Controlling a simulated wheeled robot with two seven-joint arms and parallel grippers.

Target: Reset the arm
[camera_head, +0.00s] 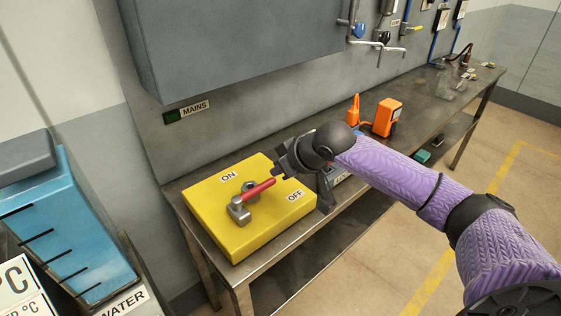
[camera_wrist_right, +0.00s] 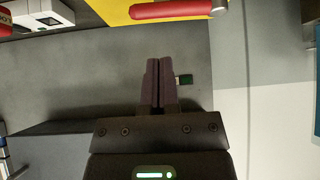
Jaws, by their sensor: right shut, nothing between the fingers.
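My right arm, in a purple sleeve, comes in from the right in the head view. Its gripper (camera_head: 281,172) is over the yellow switch box (camera_head: 223,235), close to the red lever handle (camera_head: 259,189). The lever lies between the ON and OFF labels, its grey pivot on the box. In the right wrist view my gripper's fingers (camera_wrist_right: 158,80) are together with nothing between them. The red handle (camera_wrist_right: 172,10) shows beyond the fingertips, apart from them, with a strip of the yellow box (camera_wrist_right: 112,12). My left gripper is not in view.
The box stands on a long metal bench (camera_head: 285,141). A grey cabinet (camera_head: 235,45) hangs above it, with a MAINS sign (camera_head: 195,110) below. An orange device (camera_head: 386,118) stands farther along the bench. A blue WATER container (camera_head: 65,225) is at left. Floor at right is open.

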